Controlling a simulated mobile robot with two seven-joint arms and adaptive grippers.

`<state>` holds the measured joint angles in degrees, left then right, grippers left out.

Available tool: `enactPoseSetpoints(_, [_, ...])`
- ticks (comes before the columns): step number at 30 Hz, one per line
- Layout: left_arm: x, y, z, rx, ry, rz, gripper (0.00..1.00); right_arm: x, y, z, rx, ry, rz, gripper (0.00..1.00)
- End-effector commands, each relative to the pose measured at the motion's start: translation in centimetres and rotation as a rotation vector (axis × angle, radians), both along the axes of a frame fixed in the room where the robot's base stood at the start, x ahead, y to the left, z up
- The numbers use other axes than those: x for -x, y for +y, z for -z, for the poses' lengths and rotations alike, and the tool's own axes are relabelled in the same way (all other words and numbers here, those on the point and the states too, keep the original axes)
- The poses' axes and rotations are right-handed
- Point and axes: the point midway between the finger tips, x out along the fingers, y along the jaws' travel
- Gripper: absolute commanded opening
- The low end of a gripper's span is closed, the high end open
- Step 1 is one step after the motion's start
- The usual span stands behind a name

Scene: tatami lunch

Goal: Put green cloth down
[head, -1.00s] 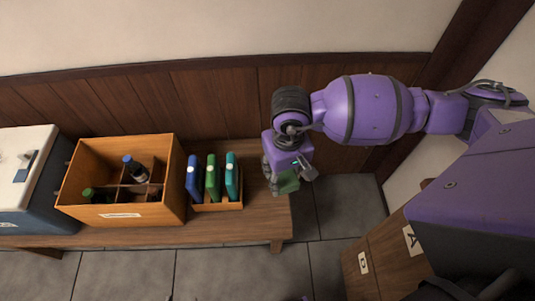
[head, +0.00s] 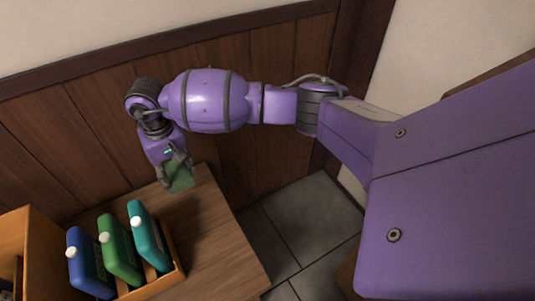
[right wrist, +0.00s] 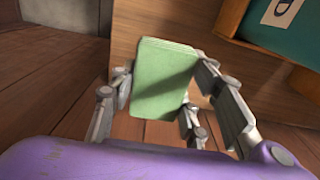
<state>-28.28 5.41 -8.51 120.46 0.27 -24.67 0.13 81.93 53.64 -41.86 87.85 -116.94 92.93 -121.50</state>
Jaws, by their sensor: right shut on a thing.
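Part of the cloth is hidden by the fingers in the head view. My left gripper is not in view.
A wooden holder (head: 172,283) with blue (head: 90,265), green (head: 121,250) and teal (head: 149,238) bottles stands left of the cloth. A wooden crate (head: 42,250) is at the far left. Bare bench lies right of the holder. A wood-panelled wall (head: 90,140) is behind.

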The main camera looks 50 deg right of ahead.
Motion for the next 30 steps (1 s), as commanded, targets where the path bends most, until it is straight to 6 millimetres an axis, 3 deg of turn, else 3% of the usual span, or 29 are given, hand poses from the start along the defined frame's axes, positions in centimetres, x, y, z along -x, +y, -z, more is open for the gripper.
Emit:
enactPoseSetpoints(1, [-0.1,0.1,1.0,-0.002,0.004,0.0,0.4,-1.0,-0.4,1.1,-0.003,0.0,0.013,0.15])
enactPoseSetpoints(6, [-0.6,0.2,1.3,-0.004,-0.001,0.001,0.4,-2.3,-1.7,1.9,-0.005,0.0,0.029,0.15])
enactPoseSetpoints(15, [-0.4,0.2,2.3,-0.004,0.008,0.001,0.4,-2.2,-1.9,6.4,-0.005,0.002,0.024,0.15])
enactPoseSetpoints(20, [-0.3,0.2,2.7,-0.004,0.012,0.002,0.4,-2.1,-1.9,7.9,-0.004,0.002,0.024,0.15])
enactPoseSetpoints(25, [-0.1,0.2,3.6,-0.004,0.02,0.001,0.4,-2.1,-1.9,11.0,-0.004,0.003,0.024,0.15])
enactPoseSetpoints(30, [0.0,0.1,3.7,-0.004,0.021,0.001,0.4,-2.2,-1.9,11.6,-0.004,-0.001,0.023,0.15])
